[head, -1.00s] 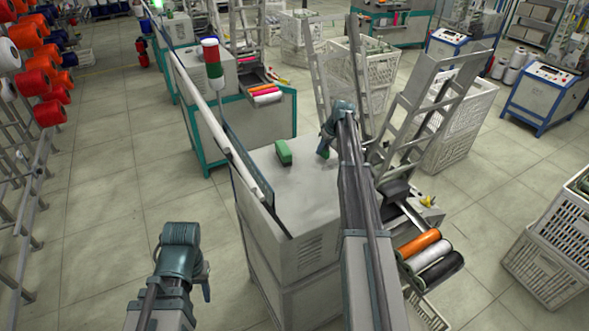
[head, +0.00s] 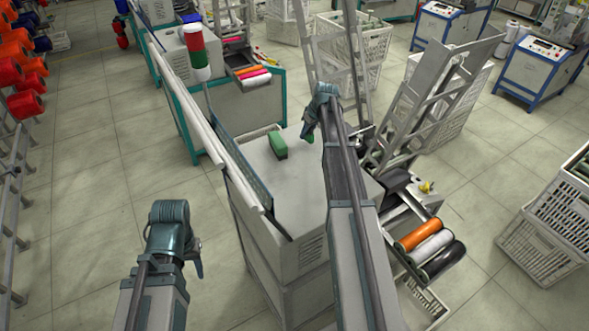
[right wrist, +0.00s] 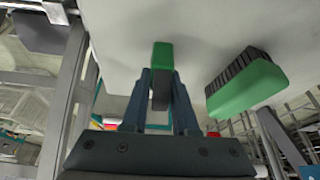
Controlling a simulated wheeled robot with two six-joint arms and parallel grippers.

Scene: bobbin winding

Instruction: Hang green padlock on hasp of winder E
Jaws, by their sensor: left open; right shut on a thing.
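My right gripper (head: 309,134) is over the grey top of the nearest machine (head: 300,185). In the right wrist view its fingers (right wrist: 162,95) are shut on the green padlock (right wrist: 162,55), which has a green body and a dark grey part between the fingers. The padlock shows only as a small green spot in the head view. My left gripper (head: 197,263) is open and empty, left of the machine over the floor. I cannot make out a hasp or a letter E on any winder.
A green brush with dark bristles (head: 278,146) lies on the machine top, left of the right gripper; it also shows in the wrist view (right wrist: 242,85). A red, white and green signal lamp (head: 194,45) stands behind. Grey ladder-like frames (head: 435,100) and spools (head: 430,245) are at right.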

